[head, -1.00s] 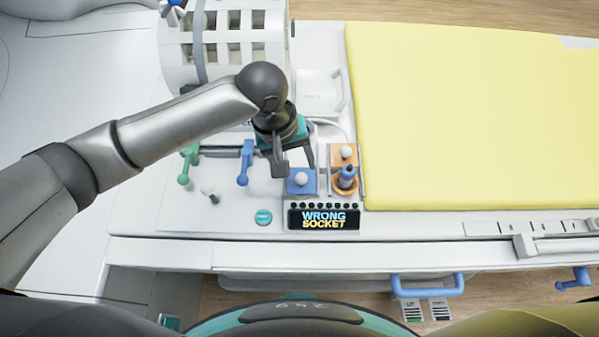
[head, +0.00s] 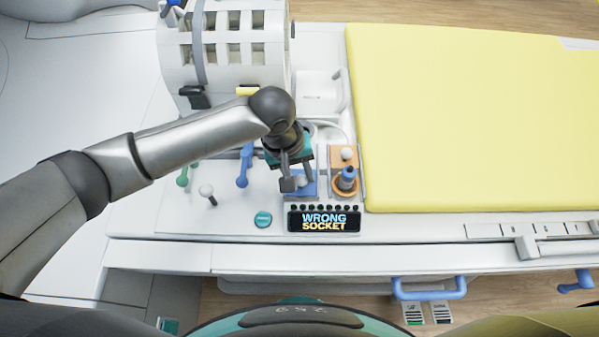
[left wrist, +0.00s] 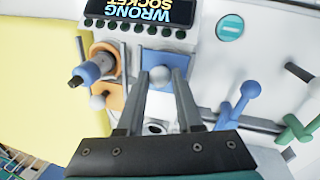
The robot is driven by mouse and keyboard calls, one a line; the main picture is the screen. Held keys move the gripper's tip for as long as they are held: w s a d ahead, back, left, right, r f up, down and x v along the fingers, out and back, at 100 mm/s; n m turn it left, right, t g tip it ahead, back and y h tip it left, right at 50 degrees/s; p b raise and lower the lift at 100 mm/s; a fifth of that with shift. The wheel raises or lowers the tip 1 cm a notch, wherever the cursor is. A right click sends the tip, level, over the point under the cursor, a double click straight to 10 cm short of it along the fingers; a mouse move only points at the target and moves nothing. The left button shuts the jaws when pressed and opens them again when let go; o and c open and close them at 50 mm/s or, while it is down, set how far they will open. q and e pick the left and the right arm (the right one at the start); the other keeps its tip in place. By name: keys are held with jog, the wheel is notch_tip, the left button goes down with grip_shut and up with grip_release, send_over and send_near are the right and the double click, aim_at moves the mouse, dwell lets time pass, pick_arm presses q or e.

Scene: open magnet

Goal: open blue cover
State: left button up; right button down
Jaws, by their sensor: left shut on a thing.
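The blue cover (head: 312,186) is a small square plate with a white ball knob on the console, just above the black display reading "WRONG SOCKET" (head: 324,221). My left gripper (head: 300,182) is down at it, its fingers hiding part of the cover in the head view. In the left wrist view the two fingers (left wrist: 161,77) are shut on the knob, one on each side, with the blue cover (left wrist: 166,58) lying flat around it. My right gripper is not in view.
Close on the right are an orange cover with a white knob (head: 346,153) and a blue plug (head: 347,176) standing in an orange-ringed socket. To the left stand a blue lever (head: 243,168), a green lever (head: 183,178) and a teal button (head: 263,219). A yellow pad (head: 460,120) lies right.

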pick_arm(q)
grip_shut()
dwell(0.9)
